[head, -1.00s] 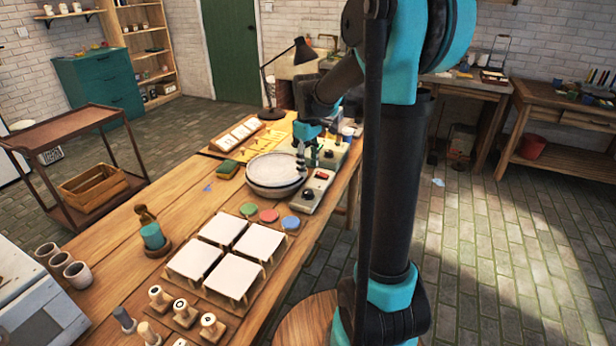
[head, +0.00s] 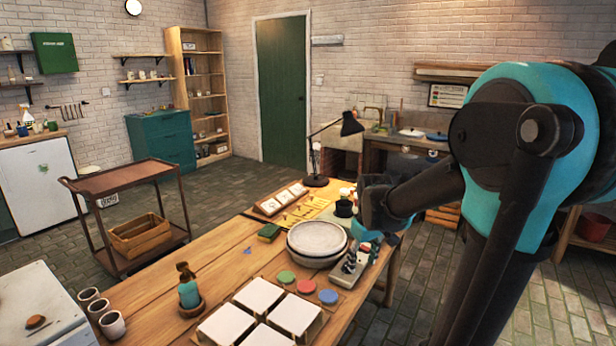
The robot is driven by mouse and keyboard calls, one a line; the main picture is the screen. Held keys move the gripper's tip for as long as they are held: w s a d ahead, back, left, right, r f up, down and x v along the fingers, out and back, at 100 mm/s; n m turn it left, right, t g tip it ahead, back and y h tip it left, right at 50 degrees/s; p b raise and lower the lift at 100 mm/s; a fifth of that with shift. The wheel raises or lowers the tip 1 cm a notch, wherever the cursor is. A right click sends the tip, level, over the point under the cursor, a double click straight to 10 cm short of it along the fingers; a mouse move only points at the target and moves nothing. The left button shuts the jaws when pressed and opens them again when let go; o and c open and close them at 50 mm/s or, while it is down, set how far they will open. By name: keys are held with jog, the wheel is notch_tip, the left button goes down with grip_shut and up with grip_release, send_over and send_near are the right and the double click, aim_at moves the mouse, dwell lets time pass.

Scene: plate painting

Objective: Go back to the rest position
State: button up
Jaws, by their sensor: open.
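My arm reaches in from the right of the head view, over the far half of the wooden worktable (head: 215,262). My gripper (head: 352,262) points down just right of the wide grey-white bowl (head: 317,239), above a small grey device (head: 348,274). It is small in the picture, and I see nothing held in it. I cannot tell whether its fingertips touch the device.
Red, green and blue discs (head: 306,287) and several white square tiles (head: 262,297) lie near the gripper. A black desk lamp (head: 350,124) stands at the table's far end. A soap bottle (head: 188,289) and cups (head: 111,324) are to the left. A cart (head: 130,175) stands beyond.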

jog(key=s+d+f+m+t, duration=0.2)
jog(key=s+f+m, duration=0.3)
jog(key=s, duration=0.8)
notch_tip(320, 180, down, 3)
jog(key=shift+s+r, duration=0.1)
jog(key=shift+s, duration=0.3)
dwell(0.5)
